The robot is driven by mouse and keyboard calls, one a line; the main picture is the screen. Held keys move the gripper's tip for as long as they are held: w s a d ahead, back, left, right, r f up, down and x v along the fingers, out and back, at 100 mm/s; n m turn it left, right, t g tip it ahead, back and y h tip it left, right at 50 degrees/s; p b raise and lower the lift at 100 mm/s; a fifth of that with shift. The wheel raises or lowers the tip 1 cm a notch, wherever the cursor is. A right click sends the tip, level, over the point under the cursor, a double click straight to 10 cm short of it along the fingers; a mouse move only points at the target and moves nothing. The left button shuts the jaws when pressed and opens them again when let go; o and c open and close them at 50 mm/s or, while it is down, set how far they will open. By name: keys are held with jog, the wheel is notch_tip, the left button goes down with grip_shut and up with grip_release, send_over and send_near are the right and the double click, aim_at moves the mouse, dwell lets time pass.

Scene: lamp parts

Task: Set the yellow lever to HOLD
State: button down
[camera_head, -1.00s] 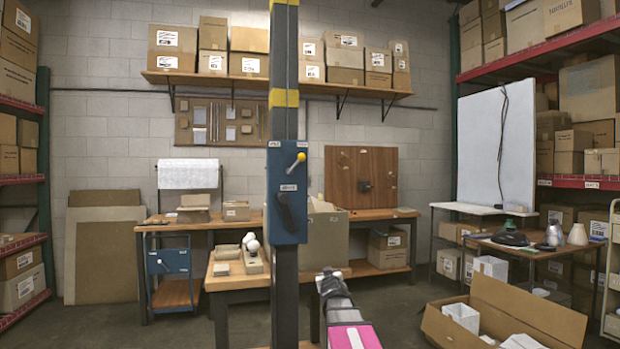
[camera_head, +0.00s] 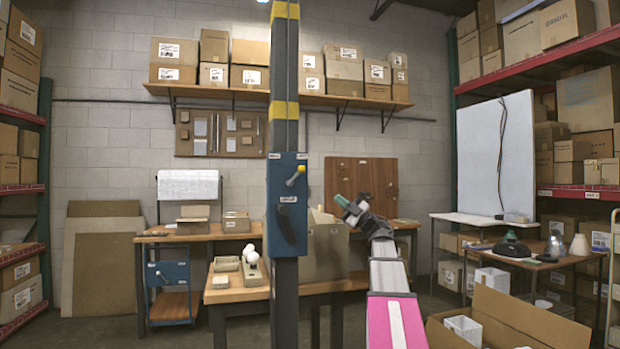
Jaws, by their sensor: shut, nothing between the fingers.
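The yellow lever (camera_head: 300,169) sticks out from the upper part of a blue control box (camera_head: 286,205) on the dark post. Its yellow-tipped arm points up and to the right. Small white labels sit near the box's top corners and below the lever, but their words are too small to read. My gripper (camera_head: 340,201) is raised to the right of the box, lower than the lever in the picture and apart from it. Its teal fingertips point up-left and are shut with nothing between them.
A black handle (camera_head: 287,226) is on the same box below the lever. The dark post (camera_head: 285,130) with yellow bands stands in front of the workbench. A wooden table (camera_head: 238,294) with a cardboard bin (camera_head: 325,252) is behind it. An open carton (camera_head: 535,322) is at lower right.

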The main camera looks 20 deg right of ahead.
aim_at(295, 176)
jog(key=shift+s+r+n+g+y, duration=0.3)
jog(key=shift+n+g, duration=0.2)
jog(key=shift+g, duration=0.1)
jog(key=shift+w+a, duration=0.1)
jog(key=x, duration=1.3)
jog(key=shift+w+a+r, duration=0.15)
jog(key=shift+a+r, duration=0.05)
jog(key=shift+r, duration=0.05)
jog(key=shift+r, duration=0.1)
